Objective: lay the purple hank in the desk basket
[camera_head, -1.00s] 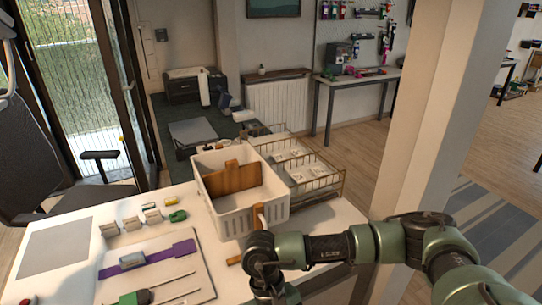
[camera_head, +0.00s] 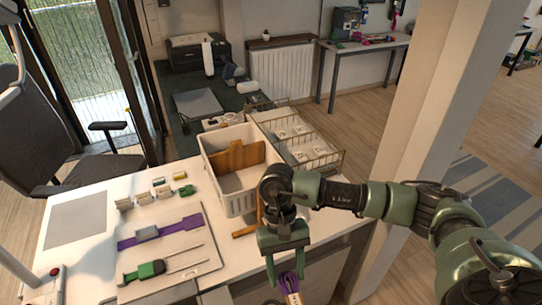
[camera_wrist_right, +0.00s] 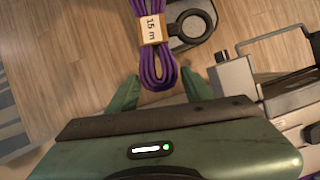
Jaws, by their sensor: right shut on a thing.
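The purple hank (camera_head: 291,284) with a pale label hangs from my right gripper (camera_head: 287,268), off the front edge of the desk. In the right wrist view the hank (camera_wrist_right: 153,70) lies between the two green fingers, its band reading "15 m". My right gripper is shut on it. The white desk basket (camera_head: 234,203) stands on the desk, up and left of the gripper, apart from the hank. A brown wooden piece (camera_head: 237,157) stands inside the basket, and part of its floor shows. My left gripper is not in view.
A wire rack (camera_head: 300,150) stands behind and right of the basket. A board (camera_head: 190,262) with a purple strap and a green-handled tool lies on the desk at left, with small spools (camera_head: 158,193) behind it. A white pillar (camera_head: 425,110) rises at right.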

